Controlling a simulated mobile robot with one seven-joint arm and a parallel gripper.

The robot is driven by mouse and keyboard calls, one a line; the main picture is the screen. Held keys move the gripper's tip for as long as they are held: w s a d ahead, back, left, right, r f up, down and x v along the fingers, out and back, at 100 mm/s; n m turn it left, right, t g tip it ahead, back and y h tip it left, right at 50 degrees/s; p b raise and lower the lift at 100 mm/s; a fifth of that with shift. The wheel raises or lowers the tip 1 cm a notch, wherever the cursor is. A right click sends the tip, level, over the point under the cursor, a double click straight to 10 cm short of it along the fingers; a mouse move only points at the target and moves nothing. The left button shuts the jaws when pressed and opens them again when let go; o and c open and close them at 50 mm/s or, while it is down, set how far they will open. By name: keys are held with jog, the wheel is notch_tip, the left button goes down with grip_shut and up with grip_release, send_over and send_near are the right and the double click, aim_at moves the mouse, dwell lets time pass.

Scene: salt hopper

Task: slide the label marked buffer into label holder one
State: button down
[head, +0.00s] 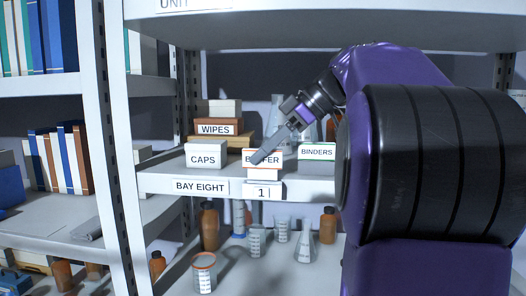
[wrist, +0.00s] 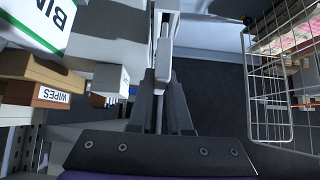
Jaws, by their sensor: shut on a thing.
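The white label marked buffer (head: 273,160), with an orange band along its top, is at the front of the middle shelf, above label holder one (head: 263,192). That holder is a small white piece marked 1 on the shelf's front edge. My gripper (head: 258,158) reaches in from the upper right, and its fingertips cover part of the label's lettering. In the wrist view my gripper (wrist: 161,95) is shut on the label, which shows as a thin pale strip seen nearly edge-on. The label appears upright and above the holder; I cannot tell the depth gap between them.
Boxes marked caps (head: 203,155), wipes (head: 217,128) and binders (head: 317,153) stand on the shelf around the label. A bay eight sign (head: 200,187) is left of the holder. Bottles, beakers and a flask (head: 305,247) stand below. A wire basket (wrist: 270,90) shows in the wrist view.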

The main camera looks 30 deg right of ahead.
jog(key=shift+f+b, duration=1.25)
jog(key=shift+f, duration=0.25)
jog(key=c, duration=0.8)
grip_release()
jog(key=shift+o, duration=0.2)
jog(key=o, duration=0.5)
jog(key=shift+c, duration=0.2)
jog(key=shift+d+r, duration=0.1)
jog(key=shift+r, duration=0.1)
jog(key=p+v, duration=0.4)
jog(key=v, duration=0.1)
jog(key=shift+s+d+r, duration=0.2)
